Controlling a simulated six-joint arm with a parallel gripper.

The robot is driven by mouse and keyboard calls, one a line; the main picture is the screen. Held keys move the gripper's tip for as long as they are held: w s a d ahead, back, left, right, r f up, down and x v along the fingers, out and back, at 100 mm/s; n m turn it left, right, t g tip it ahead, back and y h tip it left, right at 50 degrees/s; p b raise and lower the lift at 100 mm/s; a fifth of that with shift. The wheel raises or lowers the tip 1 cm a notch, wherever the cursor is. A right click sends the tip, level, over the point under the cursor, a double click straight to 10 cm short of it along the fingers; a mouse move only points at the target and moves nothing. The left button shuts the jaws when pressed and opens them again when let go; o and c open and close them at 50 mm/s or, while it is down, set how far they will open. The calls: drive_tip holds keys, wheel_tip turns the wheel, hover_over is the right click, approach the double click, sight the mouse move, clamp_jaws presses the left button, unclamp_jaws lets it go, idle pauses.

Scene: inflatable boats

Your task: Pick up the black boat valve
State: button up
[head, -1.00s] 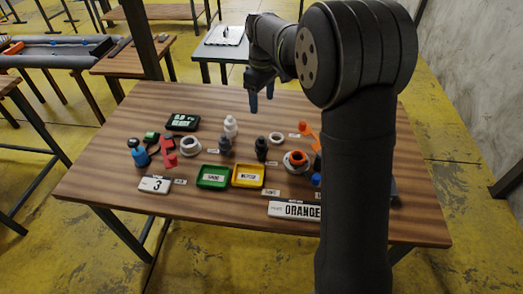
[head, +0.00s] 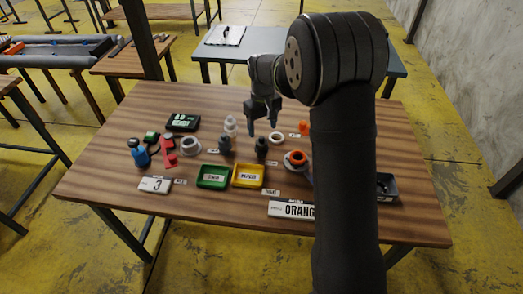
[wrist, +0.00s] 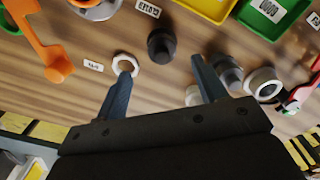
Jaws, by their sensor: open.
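The black boat valve (head: 261,147) stands upright on the wooden table, right of a dark grey valve-like part (head: 225,144). In the wrist view the black valve (wrist: 161,45) lies ahead of the gap between the fingers, and the dark grey part (wrist: 230,72) is by the right finger. My gripper (head: 263,127) is open and empty, above and slightly behind the black valve, not touching it. In the wrist view my gripper (wrist: 160,70) shows both blue-grey fingers spread apart. The left fingertip overlaps a white ring (wrist: 125,62) in the picture.
The white ring (head: 276,138) sits close behind the black valve. A green tray (head: 213,186) and a yellow tray (head: 248,186) stand in front. A grey ring with an orange part (head: 296,168) is at right, a white ring fitting (head: 190,153) at left.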

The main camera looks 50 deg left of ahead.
sight(261, 137)
drive_tip(key=shift+s+a+f, duration=0.1)
drive_tip(key=shift+f, duration=3)
drive_tip(key=shift+c, duration=0.5)
drive_tip(key=c, duration=1.3)
